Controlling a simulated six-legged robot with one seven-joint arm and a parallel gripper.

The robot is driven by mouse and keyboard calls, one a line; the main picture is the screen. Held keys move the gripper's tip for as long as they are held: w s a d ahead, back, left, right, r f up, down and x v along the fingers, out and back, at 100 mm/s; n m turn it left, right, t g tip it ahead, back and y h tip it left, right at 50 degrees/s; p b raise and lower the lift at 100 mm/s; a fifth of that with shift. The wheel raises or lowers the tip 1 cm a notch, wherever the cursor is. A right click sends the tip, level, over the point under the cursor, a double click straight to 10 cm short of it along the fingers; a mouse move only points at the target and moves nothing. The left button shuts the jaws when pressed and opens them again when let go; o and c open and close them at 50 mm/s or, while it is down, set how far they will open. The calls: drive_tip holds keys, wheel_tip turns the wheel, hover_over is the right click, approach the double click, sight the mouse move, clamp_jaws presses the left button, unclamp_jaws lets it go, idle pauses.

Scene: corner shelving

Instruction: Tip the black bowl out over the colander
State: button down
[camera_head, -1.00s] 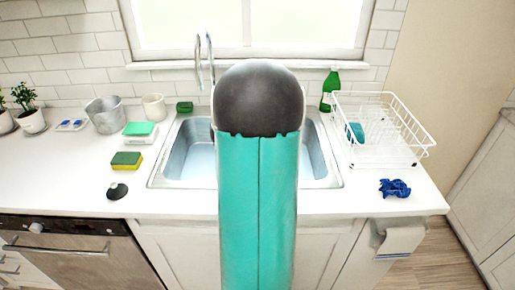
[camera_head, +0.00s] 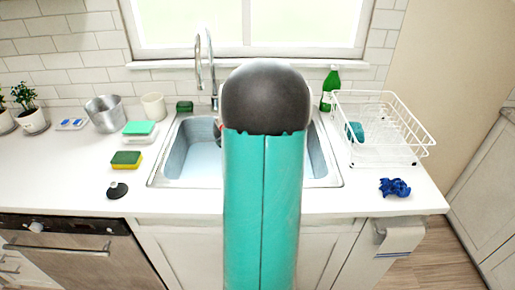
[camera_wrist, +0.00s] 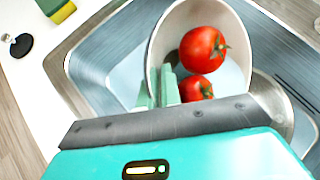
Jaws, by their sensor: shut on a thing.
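In the wrist view, my gripper (camera_wrist: 163,86) is shut on the rim of a bowl (camera_wrist: 232,22) with a pale inside; its outer colour barely shows. Two red tomatoes with green stalks lie in it, one larger in view (camera_wrist: 202,48) and one lower (camera_wrist: 195,89). The bowl is over the sink. A round metal vessel, possibly the colander (camera_wrist: 281,108), shows partly beneath and to the right of the bowl; the rest is hidden. In the head view my arm hides my gripper and most of the bowl.
The sink (camera_head: 178,163) has a tall faucet (camera_head: 198,62) behind it. A white dish rack (camera_head: 385,135) and blue cloth (camera_head: 394,187) are on the right. Sponges (camera_head: 126,160), a metal pot (camera_head: 103,115) and a black stopper (camera_head: 117,190) are on the left counter.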

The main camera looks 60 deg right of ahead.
drive_tip(key=shift+s+d+r+m+t+y+p, duration=0.1)
drive_tip(key=shift+s+d+m+t+y+p, duration=0.25)
drive_tip(key=shift+s+d+t+p, duration=0.3)
idle(0.7)
drive_tip(key=shift+s+d+r+m+t+y, duration=0.1)
drive_tip(key=shift+s+r+m+t+y, duration=0.05)
drive_tip(key=shift+r+t+y, duration=0.15)
drive_tip(key=shift+s+d+r+m+t+y, duration=0.1)
drive_tip(key=shift+r+t+y, duration=0.05)
drive_tip(key=shift+r+t, duration=0.2)
idle(0.7)
drive_tip(key=shift+r, duration=0.1)
drive_tip(key=shift+r+b, duration=0.55)
drive_tip(key=shift+b, duration=0.5)
drive_tip(key=shift+r, duration=0.8)
wheel_tip(320, 180, down, 3)
drive_tip(key=shift+a+r, duration=0.1)
drive_tip(key=p, duration=0.2)
drive_tip(key=shift+p, duration=0.3)
